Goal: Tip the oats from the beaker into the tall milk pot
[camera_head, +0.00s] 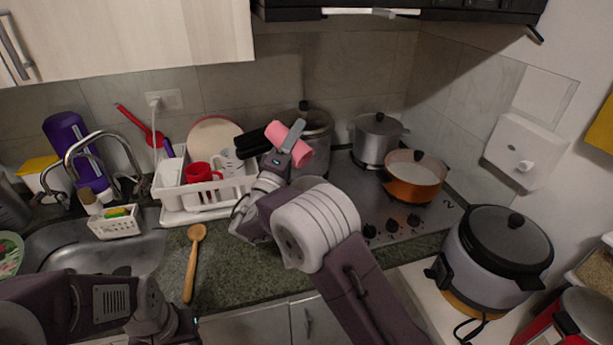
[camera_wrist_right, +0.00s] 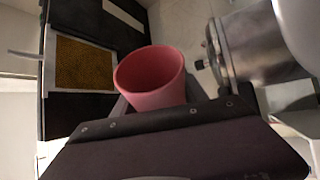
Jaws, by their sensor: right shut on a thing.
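A pink beaker (camera_head: 277,132) is held tilted, well over to its side, in my right gripper (camera_head: 290,139), above the counter between the dish rack and the hob. In the right wrist view the beaker (camera_wrist_right: 150,82) shows its open mouth; I see plain pink inner wall and no oats, but its bottom is not clear. A tall steel pot (camera_head: 318,128) stands just behind the beaker, partly hidden by it. A steel pot (camera_wrist_right: 255,45) with a dark knob shows at the right in the wrist view. My left arm is at the lower left; its fingertips are out of sight.
A shorter lidded steel pot (camera_head: 376,143) and an orange pan (camera_head: 414,178) stand on the hob. The white dish rack (camera_head: 205,200) is left of my right gripper. A wooden spoon (camera_head: 192,262) lies on the counter. A rice cooker (camera_head: 495,262) stands at right.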

